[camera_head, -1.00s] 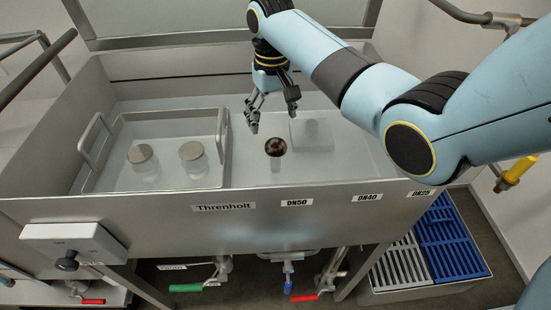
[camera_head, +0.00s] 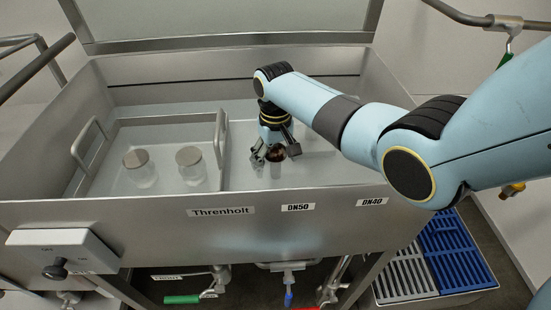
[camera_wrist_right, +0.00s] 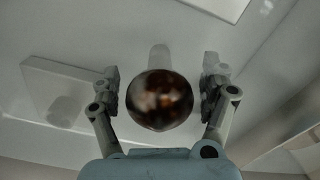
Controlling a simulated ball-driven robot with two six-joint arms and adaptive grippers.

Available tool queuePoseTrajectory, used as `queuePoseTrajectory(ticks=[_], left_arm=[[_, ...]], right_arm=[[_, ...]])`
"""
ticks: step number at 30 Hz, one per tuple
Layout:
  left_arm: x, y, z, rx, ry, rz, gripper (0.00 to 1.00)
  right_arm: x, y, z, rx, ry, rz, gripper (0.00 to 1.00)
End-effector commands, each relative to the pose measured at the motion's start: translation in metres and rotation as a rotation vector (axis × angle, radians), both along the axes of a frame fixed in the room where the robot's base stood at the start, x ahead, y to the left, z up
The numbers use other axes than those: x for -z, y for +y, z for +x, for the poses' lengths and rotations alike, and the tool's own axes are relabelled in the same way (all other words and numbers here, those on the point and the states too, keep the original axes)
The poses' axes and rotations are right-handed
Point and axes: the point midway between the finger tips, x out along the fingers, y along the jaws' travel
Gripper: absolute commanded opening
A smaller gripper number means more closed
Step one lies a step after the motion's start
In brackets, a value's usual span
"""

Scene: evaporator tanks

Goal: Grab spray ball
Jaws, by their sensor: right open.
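The spray ball is a dark brown, shiny sphere (camera_head: 275,154) on a short pale stem in the steel tank, right of the tray. My right gripper (camera_head: 276,158) is down at the ball, with its fingers around it. In the right wrist view the ball (camera_wrist_right: 160,100) sits between the two open fingers (camera_wrist_right: 162,95), with a narrow gap showing on each side. The stem shows behind the ball. My left gripper is in neither view.
The tank's front wall (camera_head: 120,220) carries labels. A pale block (camera_wrist_right: 65,90) stands beside the ball. Blue and grey grates (camera_head: 455,250) lie lower right.

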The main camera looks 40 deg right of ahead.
Motion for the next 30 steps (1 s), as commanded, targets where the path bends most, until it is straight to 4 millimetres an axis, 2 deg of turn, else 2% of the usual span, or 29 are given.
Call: queuePoseTrajectory(ticks=[4,21,30], left_arm=[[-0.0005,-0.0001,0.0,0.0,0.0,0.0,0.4],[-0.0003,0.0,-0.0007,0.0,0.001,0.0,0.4],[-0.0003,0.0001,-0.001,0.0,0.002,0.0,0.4]], right_arm=[[-0.001,0.0,0.0004,0.0,-0.001,0.0,0.77],[-0.0013,-0.0002,0.0006,0.0,-0.001,0.0,0.03],[-0.0014,-0.0002,0.0006,0.0,-0.001,0.0,0.0]])
